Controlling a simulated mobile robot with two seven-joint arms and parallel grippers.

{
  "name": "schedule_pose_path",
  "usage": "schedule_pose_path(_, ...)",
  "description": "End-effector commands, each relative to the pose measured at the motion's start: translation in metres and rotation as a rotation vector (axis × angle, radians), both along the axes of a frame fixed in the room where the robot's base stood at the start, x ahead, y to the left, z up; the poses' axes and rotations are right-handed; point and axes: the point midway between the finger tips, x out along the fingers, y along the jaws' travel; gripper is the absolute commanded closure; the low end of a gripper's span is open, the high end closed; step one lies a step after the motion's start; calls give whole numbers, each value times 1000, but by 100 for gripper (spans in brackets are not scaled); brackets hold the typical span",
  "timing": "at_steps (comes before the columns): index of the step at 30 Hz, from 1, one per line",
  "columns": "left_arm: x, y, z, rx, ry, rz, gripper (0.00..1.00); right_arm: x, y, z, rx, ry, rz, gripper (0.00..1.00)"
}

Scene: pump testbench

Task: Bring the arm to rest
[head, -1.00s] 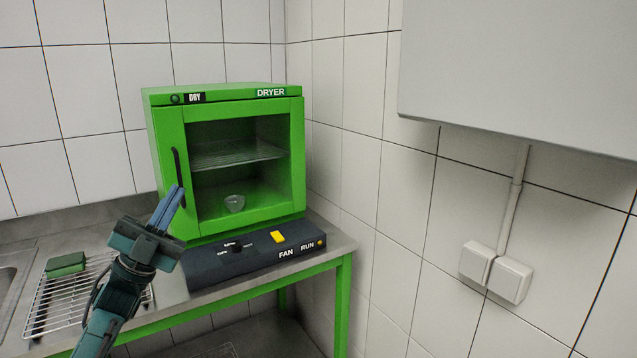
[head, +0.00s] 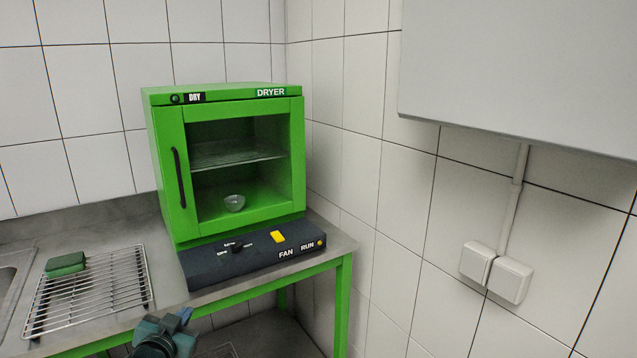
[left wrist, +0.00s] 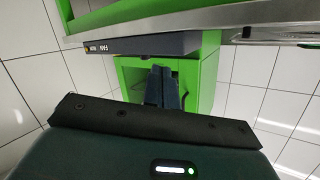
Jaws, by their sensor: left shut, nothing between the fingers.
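My left gripper (head: 184,316) is low at the bottom of the head view, in front of the bench's front edge and below the dryer. It is shut and empty. My right gripper is in neither view.
A dark control panel (head: 205,270) with a yellow switch (head: 277,237) lies before the dryer. A wire rack (head: 88,290) and a green sponge (head: 65,263) are on the left of the bench (head: 345,245). A grey wall box (head: 520,80) hangs at the right.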

Motion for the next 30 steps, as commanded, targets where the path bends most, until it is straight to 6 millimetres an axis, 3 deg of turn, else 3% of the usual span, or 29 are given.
schedule_pose_path(1,-23,-15,-25,-13,39,-23,100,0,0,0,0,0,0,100)
schedule_pose_path(3,-57,-35,-54,-35,88,-52,100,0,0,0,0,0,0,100)
schedule_pose_path(7,-134,-75,-102,-94,190,-105,100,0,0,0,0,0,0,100)
schedule_pose_path(12,-235,-117,-135,-185,314,-145,100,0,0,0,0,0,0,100)
schedule_pose_path(15,-277,-132,-139,-228,365,-153,100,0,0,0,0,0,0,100)
schedule_pose_path(18,-303,-141,-140,-256,397,-155,100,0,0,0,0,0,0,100)
schedule_pose_path(21,-315,-145,-140,-270,412,-155,100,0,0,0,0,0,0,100)
schedule_pose_path(30,-316,-145,-140,-272,413,-156,100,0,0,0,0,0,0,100)
